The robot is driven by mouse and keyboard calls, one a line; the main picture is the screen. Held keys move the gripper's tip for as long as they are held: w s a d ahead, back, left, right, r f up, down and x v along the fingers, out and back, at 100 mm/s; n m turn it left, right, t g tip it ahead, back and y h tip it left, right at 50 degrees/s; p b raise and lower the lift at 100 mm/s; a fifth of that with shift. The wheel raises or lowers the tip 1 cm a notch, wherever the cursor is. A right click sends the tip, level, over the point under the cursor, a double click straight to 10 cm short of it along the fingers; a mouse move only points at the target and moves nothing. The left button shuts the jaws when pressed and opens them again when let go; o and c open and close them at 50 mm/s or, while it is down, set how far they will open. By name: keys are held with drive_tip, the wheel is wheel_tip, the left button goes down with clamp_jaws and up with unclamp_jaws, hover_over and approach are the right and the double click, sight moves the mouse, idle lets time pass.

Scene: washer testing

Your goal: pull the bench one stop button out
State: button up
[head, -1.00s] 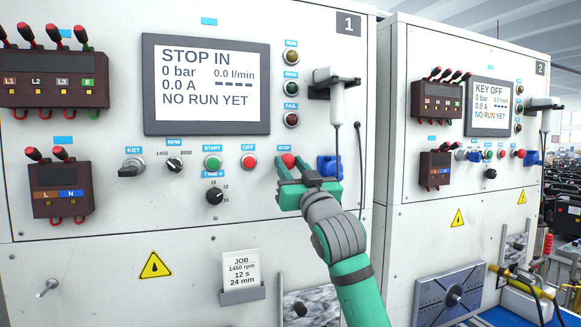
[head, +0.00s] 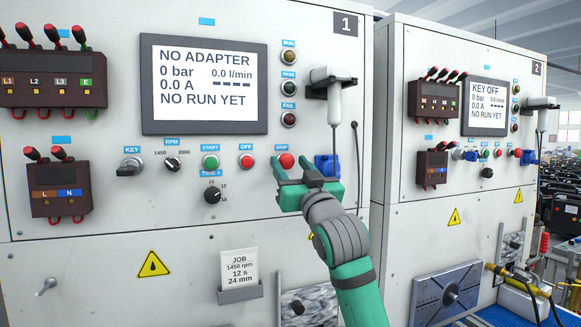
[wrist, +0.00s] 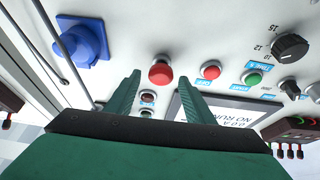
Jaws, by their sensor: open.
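The red stop button (head: 286,161) of bench one (head: 300,235) is a mushroom head under a blue STOP label. It also shows in the wrist view (wrist: 161,71), just beyond and between the fingertips. My gripper (head: 291,168) is open and empty, its fingers apart in front of and slightly below the button, not around it. In the wrist view the fingers (wrist: 158,82) point toward the panel, with a gap between them and the button. The bench one screen (head: 204,83) reads NO ADAPTER, 0 bar, NO RUN YET.
A blue socket (head: 327,165) sits right of the stop button, below a white handheld device (head: 332,105) with a hanging cable. The red OFF button (head: 247,161) and green START button (head: 211,162) are to the left. Bench two (head: 470,200) stands at right.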

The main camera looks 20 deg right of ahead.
drive_tip(key=v, duration=1.1)
drive_tip(key=shift+w, duration=0.1)
